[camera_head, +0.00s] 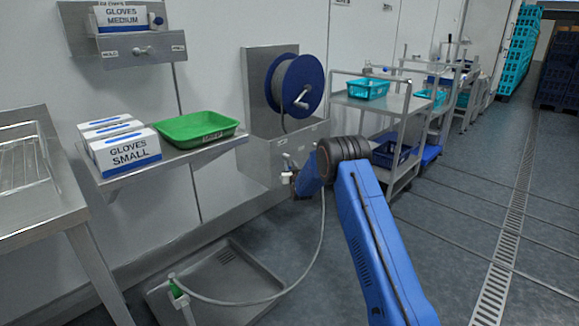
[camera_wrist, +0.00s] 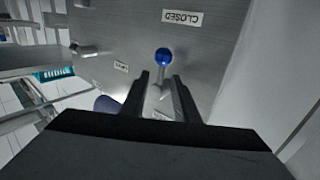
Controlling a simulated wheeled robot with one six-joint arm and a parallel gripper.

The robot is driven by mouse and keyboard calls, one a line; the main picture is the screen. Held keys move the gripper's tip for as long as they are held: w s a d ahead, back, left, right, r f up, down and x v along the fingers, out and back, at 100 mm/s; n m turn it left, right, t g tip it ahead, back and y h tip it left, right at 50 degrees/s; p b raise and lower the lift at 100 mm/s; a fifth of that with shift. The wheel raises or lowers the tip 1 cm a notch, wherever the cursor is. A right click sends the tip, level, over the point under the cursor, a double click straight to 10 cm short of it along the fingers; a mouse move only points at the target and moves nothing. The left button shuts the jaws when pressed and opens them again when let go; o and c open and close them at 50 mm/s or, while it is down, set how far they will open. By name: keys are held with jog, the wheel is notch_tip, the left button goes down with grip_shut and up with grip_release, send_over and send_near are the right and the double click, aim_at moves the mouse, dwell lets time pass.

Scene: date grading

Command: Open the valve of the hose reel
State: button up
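The hose reel (camera_head: 299,88), a blue drum with a crank, sits on a steel wall panel. The valve shows in the wrist view as a pale lever with a blue ball knob (camera_wrist: 163,57), near an upside-down CLOSED label (camera_wrist: 182,18). My gripper (camera_wrist: 161,75) is open, its two dark fingers on either side of the lever, with the knob just beyond the tips. I cannot tell whether either finger touches the lever. In the head view my blue arm hides most of the gripper and valve. A second, smaller label (camera_wrist: 121,66) is on the panel.
A pale hose (camera_head: 318,235) loops down to a green nozzle (camera_head: 178,290) at a floor basin (camera_head: 225,278). A shelf with glove boxes (camera_head: 125,150) and a green tray (camera_head: 195,128) is left. A trolley (camera_head: 385,104) stands right of the reel. Open floor lies further right.

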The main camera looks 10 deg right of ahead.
jog(key=shift+w, duration=0.35)
jog(key=shift+c, duration=0.7)
grip_shut()
jog(key=shift+w+d+r+n+t+y, duration=0.15)
jog(key=shift+w+d+n+t+y, duration=0.3)
jog(key=shift+n+y, duration=2.8)
jog(key=shift+w+d+r+n+t+y, duration=0.2)
jog(key=shift+d+n+y, duration=0.8)
jog(key=shift+n, duration=3.95)
jog(key=shift+w+d+r+n+t+y, duration=0.1)
jog(key=shift+w+n+t+y, duration=0.3)
jog(key=shift+n+y, duration=3.05)
jog(key=shift+n+h, duration=0.5)
jog(key=shift+n, duration=0.45)
